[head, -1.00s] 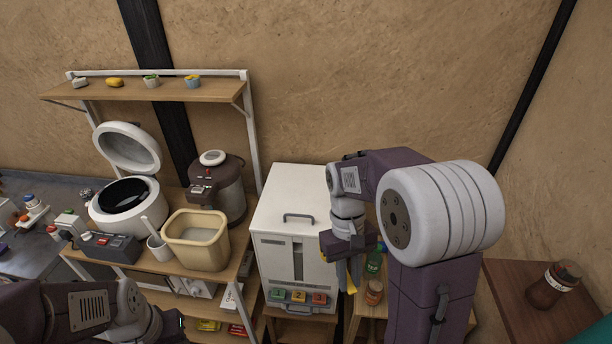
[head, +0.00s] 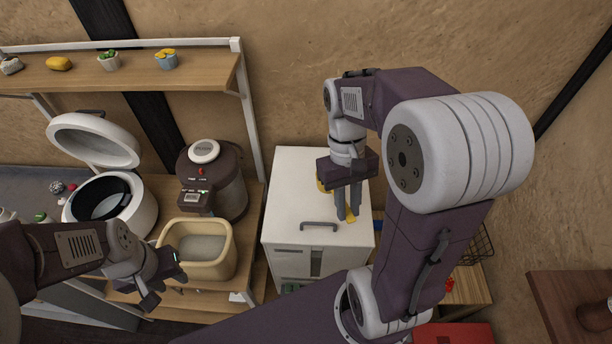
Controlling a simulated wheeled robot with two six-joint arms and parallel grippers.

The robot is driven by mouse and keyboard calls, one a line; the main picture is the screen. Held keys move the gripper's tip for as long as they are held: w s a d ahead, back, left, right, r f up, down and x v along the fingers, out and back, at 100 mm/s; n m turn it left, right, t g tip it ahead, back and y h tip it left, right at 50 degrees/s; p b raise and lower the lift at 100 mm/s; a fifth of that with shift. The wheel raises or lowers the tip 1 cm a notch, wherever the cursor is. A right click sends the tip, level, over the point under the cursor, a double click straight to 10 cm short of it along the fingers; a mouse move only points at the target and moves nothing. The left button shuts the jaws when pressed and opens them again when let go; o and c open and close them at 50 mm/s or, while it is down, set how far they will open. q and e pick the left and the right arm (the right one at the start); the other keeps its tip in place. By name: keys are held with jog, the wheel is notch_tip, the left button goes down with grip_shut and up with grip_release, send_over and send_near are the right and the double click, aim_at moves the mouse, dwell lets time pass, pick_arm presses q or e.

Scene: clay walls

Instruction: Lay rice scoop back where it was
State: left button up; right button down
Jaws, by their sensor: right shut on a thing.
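My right gripper (head: 347,212) points down in front of and above the white rice dispenser cabinet (head: 296,198). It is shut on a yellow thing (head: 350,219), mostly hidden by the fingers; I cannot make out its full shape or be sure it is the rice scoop. My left gripper (head: 166,288) is at the lower left, open and seemingly empty, in front of the shelf edge and near the cream tub (head: 229,258). The small white cup with a white handle seen earlier is hidden behind my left arm.
The open rice cooker (head: 142,212) and a dark hot-water pot (head: 238,185) stand on the wooden shelf. An upper shelf (head: 203,88) holds small pots and a lemon-like fruit. A wooden table (head: 565,300) with a dark jar is at the right.

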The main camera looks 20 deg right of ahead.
jog(key=shift+w+f, duration=0.25)
jog(key=shift+w, duration=0.1)
jog(key=w+f+p, duration=0.1)
jog(key=w+f, duration=0.1)
jog(key=w, duration=0.1)
jog(key=w+f+p, duration=0.1)
jog(key=w, duration=0.2)
jog(key=w+f+p, duration=0.1)
jog(key=w+f, duration=0.1)
jog(key=w, duration=0.2)
jog(key=shift+a+f, duration=0.25)
jog(key=shift+f, duration=0.1)
jog(key=shift+w+f+p, duration=0.4)
jog(key=shift+w+f, duration=0.1)
jog(key=shift+f, duration=0.3)
notch_tip(320, 180, down, 3)
jog(key=shift+f+p, duration=0.1)
jog(key=shift+p, duration=0.35)
jog(key=shift+f, duration=0.1)
jog(key=c, duration=1.7)
grip_release()
jog(key=shift+f, duration=0.1)
jog(key=o, duration=0.4)
